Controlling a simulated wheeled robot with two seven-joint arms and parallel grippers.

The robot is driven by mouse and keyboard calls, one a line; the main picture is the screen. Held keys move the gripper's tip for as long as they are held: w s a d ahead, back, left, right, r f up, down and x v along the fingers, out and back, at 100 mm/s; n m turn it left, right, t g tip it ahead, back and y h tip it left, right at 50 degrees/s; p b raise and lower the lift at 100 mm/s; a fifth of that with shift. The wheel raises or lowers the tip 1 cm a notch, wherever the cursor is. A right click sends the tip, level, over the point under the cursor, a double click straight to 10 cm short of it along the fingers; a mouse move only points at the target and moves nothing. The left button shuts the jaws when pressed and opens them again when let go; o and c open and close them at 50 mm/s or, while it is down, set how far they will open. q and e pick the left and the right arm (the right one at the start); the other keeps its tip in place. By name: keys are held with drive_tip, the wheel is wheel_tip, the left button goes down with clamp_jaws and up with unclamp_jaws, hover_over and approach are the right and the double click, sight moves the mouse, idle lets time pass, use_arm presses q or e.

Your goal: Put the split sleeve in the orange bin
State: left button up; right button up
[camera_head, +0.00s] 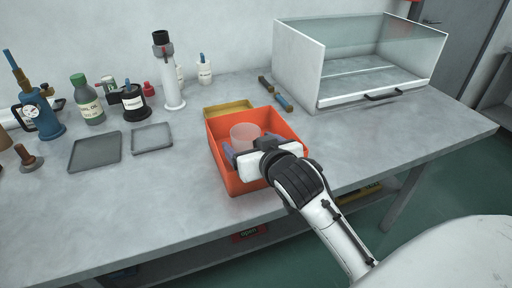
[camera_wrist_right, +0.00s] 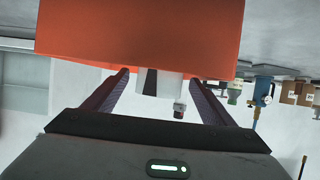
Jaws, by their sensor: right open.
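The orange bin (camera_head: 232,180) stands on the bench near its front edge, open at the top. A pale translucent sleeve (camera_head: 244,131) is upright inside it; no split can be made out. My right gripper (camera_head: 248,149) reaches over the bin's front side, with its open fingers spread at the sleeve's near side. Whether they touch the sleeve is unclear. My left gripper is not in view.
A yellow tray (camera_head: 228,107) lies just behind the bin. A glass-fronted cabinet (camera_head: 360,65) is at the back right. Two flat grey trays (camera_head: 95,151) lie left, with bottles (camera_head: 87,100) and a tall white stand (camera_head: 170,75) behind. The bench right of the bin is clear.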

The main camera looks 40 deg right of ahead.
drive_tip(key=v, duration=0.5)
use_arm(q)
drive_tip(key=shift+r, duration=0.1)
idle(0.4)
